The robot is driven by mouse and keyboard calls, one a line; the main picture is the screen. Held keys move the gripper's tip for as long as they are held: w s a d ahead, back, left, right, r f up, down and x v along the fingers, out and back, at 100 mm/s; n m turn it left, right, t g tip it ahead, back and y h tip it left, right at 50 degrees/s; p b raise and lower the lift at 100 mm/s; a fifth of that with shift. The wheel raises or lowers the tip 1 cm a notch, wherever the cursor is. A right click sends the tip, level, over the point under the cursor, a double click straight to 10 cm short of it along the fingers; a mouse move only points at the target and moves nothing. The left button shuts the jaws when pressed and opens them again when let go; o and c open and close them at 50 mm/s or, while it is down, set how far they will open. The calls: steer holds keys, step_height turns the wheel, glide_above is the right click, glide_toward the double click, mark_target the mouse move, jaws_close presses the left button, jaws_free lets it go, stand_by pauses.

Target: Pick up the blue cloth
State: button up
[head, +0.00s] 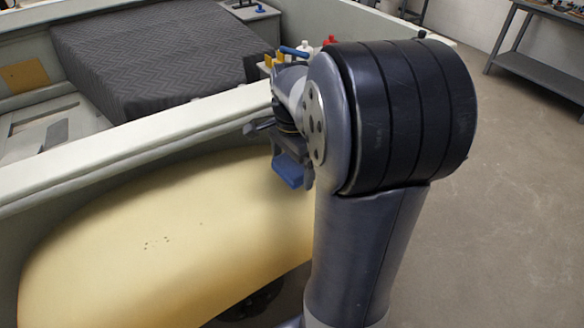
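My gripper (283,160) is small and partly hidden behind my own arm, over the far right part of the yellow table. A blue piece (288,172), perhaps the cloth, shows at its lower end. I cannot tell whether it is held between the fingers or lies behind them. Another blue thing (295,52) lies farther back among small items, just left of my arm; I cannot tell if it is cloth. The finger gap is not clear.
The yellow rounded tabletop (150,250) is bare on the left. A pale low wall (130,150) runs behind it, with a grey-covered bed (160,55) beyond. A small stand (250,12) is at the back. A grey metal table (540,70) stands far right; the right floor is open.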

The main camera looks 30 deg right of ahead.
mark_target(292, 164)
steer(key=c, duration=0.8)
step_height(292, 164, up, 10)
steer(key=shift+r, duration=0.1)
steer(key=o, duration=0.4)
steer(key=c, duration=0.3)
steer(key=shift+c, duration=0.2)
